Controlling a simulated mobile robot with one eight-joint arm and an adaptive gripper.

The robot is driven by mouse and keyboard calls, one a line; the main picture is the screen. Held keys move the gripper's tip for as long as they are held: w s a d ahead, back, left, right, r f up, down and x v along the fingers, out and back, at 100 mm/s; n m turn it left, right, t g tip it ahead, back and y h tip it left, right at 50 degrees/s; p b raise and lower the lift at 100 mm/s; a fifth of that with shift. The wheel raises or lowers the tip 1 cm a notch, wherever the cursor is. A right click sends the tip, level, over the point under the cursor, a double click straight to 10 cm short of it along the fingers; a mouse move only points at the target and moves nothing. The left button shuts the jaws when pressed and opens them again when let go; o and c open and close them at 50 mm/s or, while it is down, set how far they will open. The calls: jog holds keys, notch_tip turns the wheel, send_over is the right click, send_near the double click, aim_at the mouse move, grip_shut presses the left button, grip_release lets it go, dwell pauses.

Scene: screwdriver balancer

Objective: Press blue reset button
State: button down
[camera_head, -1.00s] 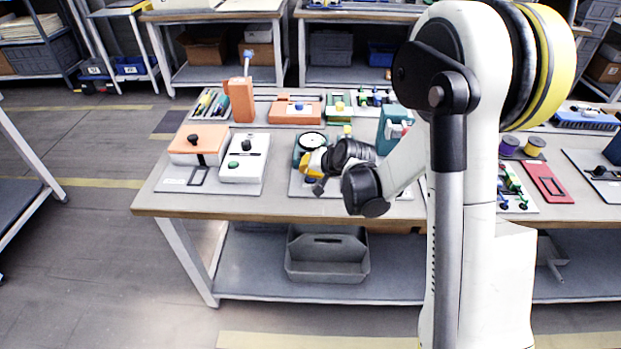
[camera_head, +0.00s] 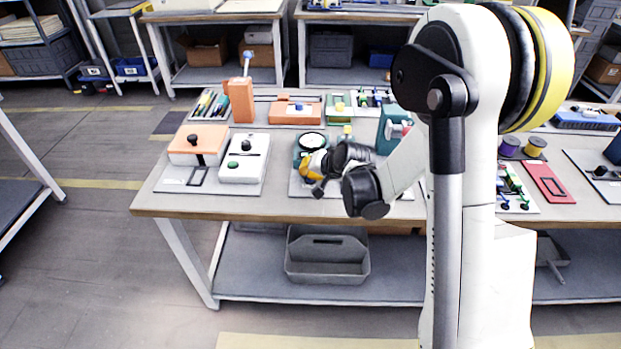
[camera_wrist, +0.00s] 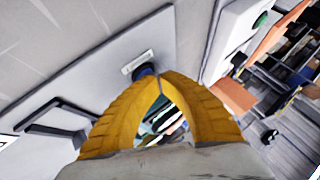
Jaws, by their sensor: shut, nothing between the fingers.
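A dark blue button (camera_wrist: 143,70) shows in the wrist view on a grey plate, beside a small white label (camera_wrist: 137,62). My gripper (camera_wrist: 160,78) has its yellow fingers closed tip to tip, with nothing between them. The fingertips are right by the button and hide part of it. I cannot tell whether they touch it. In the head view my gripper (camera_head: 308,175) is low over the front of the middle grey plate (camera_head: 345,191), below a round white-faced dial (camera_head: 312,142). The button is hidden there.
A white box with a green button (camera_head: 233,164) and an orange-topped box (camera_head: 199,140) stand to the left. A teal block (camera_head: 391,128) stands behind my wrist. A dark frame (camera_wrist: 55,118) rises from the plate in the wrist view. The table's front edge is close.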

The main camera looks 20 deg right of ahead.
jog(key=shift+r, duration=0.15)
jog(key=shift+r+p, duration=0.5)
jog(key=shift+r, duration=0.15)
jog(key=shift+r, duration=0.1)
jog(key=shift+r+p, duration=1.7)
jog(key=shift+r, duration=0.7)
